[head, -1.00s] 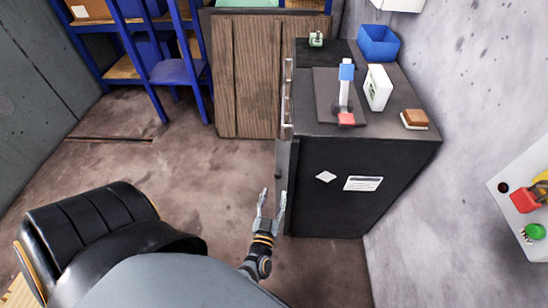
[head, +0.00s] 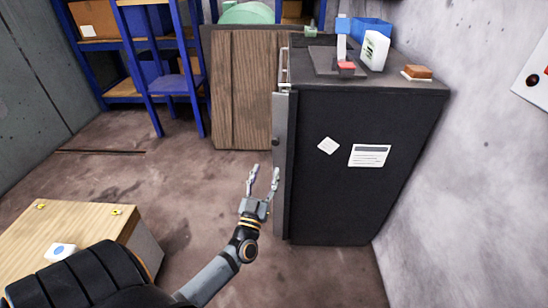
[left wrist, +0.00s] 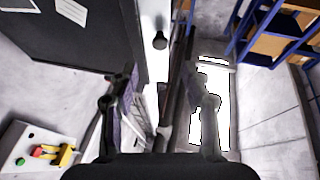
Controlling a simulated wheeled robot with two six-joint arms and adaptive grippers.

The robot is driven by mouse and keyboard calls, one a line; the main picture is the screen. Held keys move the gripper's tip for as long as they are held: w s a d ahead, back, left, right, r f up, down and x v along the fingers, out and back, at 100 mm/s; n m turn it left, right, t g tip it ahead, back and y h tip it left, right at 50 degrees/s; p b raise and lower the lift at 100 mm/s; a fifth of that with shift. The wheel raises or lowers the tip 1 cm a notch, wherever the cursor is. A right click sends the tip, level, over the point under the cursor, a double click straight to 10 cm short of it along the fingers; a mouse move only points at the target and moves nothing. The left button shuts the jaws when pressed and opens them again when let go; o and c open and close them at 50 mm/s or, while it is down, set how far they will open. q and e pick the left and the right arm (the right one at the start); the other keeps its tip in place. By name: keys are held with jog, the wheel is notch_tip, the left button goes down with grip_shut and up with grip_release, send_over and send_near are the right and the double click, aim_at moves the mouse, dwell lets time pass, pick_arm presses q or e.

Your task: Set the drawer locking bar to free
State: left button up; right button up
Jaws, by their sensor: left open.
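The black cabinet (head: 348,190) stands right of centre in the head view. A grey upright plate (head: 281,160), which looks like the locking bar, runs down its left front edge. A small dark knob (head: 276,142) sits on this plate. The knob also shows in the left wrist view (left wrist: 160,40), beyond the gap between my fingers. My left gripper (head: 264,173) is open and empty, just left of the plate and below the knob. Whether a fingertip touches the plate I cannot tell. The bar's exact setting is not readable. My right gripper is not in view.
Pale drawer handles (head: 284,68) stick out above the plate. A blue bin (head: 372,30) and a red-ended device (head: 346,66) stand on the cabinet. A wooden-topped box (head: 75,235) is at lower left. The floor left of my gripper is clear.

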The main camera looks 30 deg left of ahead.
aim_at(274, 144)
pick_arm(q)
jog(key=b+x, duration=0.1)
jog(key=x, duration=0.9)
jog(key=shift+w+r, duration=0.1)
jog(key=shift+w, duration=0.1)
grip_shut()
